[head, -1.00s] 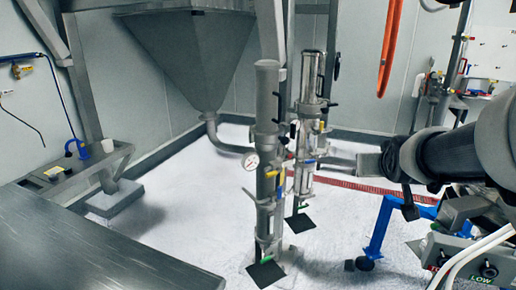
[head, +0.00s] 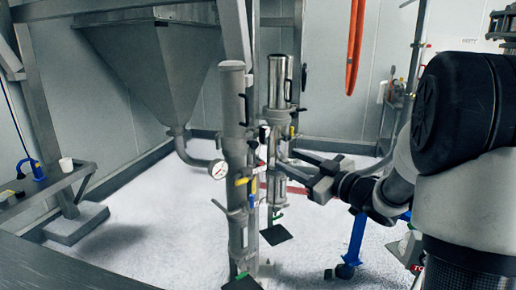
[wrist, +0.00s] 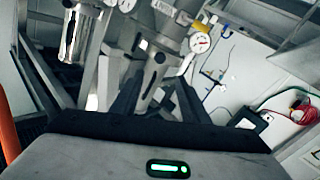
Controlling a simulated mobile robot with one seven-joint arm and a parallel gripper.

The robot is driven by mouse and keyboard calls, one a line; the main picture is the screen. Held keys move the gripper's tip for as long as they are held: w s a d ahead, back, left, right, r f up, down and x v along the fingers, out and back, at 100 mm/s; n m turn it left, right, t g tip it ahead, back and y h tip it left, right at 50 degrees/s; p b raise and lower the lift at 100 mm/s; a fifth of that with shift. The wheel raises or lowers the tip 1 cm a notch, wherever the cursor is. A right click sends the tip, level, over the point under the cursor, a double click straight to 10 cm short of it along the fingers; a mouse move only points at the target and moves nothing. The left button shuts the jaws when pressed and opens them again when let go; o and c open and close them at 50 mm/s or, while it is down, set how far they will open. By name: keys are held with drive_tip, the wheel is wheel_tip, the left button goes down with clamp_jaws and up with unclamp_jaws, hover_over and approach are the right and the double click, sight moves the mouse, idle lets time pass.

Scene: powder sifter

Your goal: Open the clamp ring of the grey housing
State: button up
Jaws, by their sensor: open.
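The grey housing (head: 232,110) is an upright matte grey column left of centre in the head view. A clamp band with a yellow-handled lever (head: 242,181) is around its middle; I cannot tell whether the ring is fastened. My gripper (head: 293,162) is open and empty. It points left from the right side, level with the middle of the columns and apart from the grey housing. In the wrist view, the dark fingers (wrist: 158,95) are spread, with a grey tube (wrist: 158,58) showing beyond and between them. The ring's far side is hidden.
A shiny steel column (head: 280,82) stands close behind and right of the grey housing, near my fingers. A large hopper (head: 160,70) stands behind. A dark table (head: 60,265) fills the lower left.

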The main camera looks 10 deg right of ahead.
sight(255, 145)
drive_tip(key=x, duration=1.4)
drive_tip(key=shift+w, duration=0.3)
clamp_jaws()
